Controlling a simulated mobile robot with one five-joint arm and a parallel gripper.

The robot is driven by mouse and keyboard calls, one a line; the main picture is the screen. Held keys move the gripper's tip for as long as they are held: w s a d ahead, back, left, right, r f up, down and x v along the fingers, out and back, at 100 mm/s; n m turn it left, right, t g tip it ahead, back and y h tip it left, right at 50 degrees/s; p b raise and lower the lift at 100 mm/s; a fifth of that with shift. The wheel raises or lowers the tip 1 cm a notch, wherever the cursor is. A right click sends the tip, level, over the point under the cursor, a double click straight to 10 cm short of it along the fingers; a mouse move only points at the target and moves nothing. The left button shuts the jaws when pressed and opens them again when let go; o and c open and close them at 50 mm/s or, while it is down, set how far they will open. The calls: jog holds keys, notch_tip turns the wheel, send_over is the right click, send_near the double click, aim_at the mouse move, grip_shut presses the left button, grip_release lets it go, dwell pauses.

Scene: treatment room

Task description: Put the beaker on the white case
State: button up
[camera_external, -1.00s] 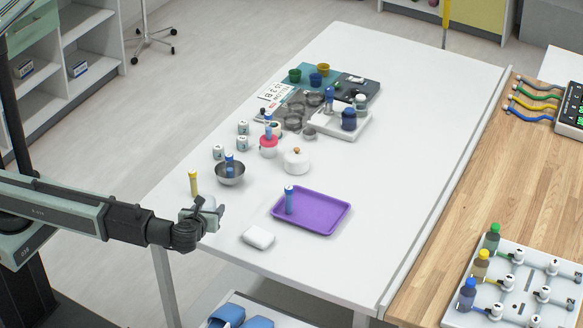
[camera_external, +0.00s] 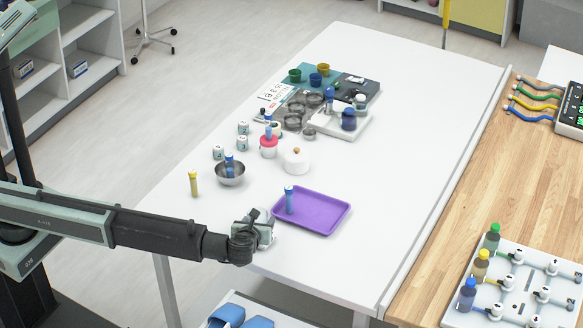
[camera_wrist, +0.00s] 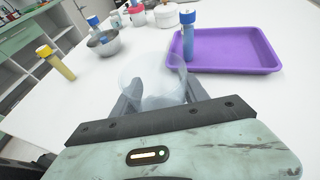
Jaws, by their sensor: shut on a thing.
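My gripper (camera_wrist: 160,92) is shut on a clear, see-through beaker (camera_wrist: 153,68), whose rim shows upright between the fingers in the wrist view. In the external view my gripper (camera_external: 262,224) hangs over the near-left part of the white table, left of the purple tray. The beaker is hard to make out there. The white case, a small rounded white box, is now almost wholly hidden behind my gripper in the external view. A pale shape shows through the beaker in the wrist view, but I cannot tell whether it is the case or how high the beaker is above it.
The purple tray (camera_external: 322,219) with a blue tube (camera_external: 289,200) lies close on the right. A yellow tube (camera_external: 193,184), a steel bowl (camera_external: 230,178) and a white lidded pot (camera_external: 297,162) stand farther back. The table (camera_external: 385,195) is clear right of the tray.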

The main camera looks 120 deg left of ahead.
jog(key=shift+f, duration=0.25)
jog(key=o, duration=1.3)
jog(key=shift+o, duration=0.2)
jog(key=shift+r, duration=0.15)
jog(key=shift+d+r+p, duration=0.2)
jog(key=shift+r+p, duration=0.05)
jog(key=shift+p, duration=0.2)
jog(key=p+v, duration=0.4)
jog(key=v, duration=0.7)
jog(key=shift+d, duration=0.3)
